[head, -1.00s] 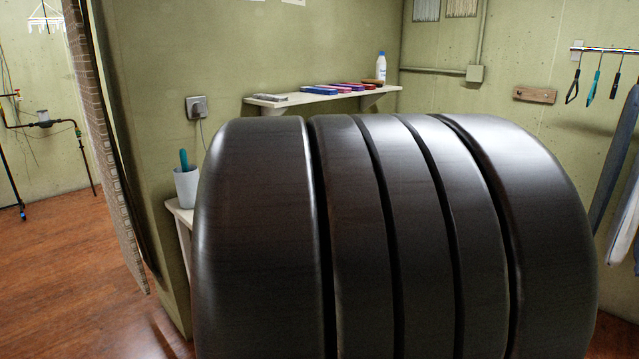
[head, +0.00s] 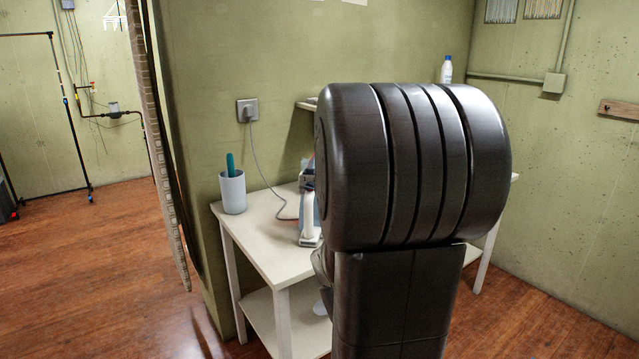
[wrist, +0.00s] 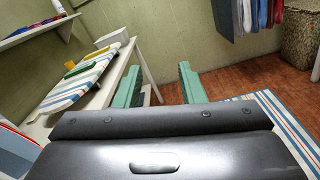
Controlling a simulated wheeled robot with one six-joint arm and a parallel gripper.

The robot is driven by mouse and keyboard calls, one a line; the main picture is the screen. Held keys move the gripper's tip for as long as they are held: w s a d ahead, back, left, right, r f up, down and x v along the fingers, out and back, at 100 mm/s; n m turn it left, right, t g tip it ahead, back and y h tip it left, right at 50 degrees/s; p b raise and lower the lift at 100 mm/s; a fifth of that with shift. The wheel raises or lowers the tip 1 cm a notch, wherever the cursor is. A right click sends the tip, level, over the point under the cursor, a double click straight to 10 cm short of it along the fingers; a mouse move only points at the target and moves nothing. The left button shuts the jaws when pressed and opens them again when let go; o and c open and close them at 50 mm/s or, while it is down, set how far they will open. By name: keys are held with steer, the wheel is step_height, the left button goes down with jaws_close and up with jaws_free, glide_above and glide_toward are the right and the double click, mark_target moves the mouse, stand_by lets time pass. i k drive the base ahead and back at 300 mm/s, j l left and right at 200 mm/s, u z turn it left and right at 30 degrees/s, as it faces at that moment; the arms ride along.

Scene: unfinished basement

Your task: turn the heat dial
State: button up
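No heat dial can be made out in either view. A white and grey appliance that looks like an iron (head: 309,208) stands on the white table (head: 262,250) in the head view. My dark arm covers its right side, and a grey cord runs from near it to the wall socket. My gripper (wrist: 158,82) shows in the wrist view as two green fingers, spread apart with nothing between them. It does not show in the head view. In the wrist view the fingers point past the table's end, toward the floor.
A cup (head: 232,192) with a teal handle stands at the table's left corner. A striped ironing board (wrist: 80,82) with a yellow item lies on the table at the left of the wrist view. A bottle (head: 446,70) stands on the wall shelf. Floor at the left is clear.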

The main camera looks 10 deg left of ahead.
mark_target(309, 186)
steer(key=i+l+u, duration=0.15)
steer(key=i+u, duration=0.25)
steer(key=i+l+u, duration=0.25)
steer(key=u, duration=0.9)
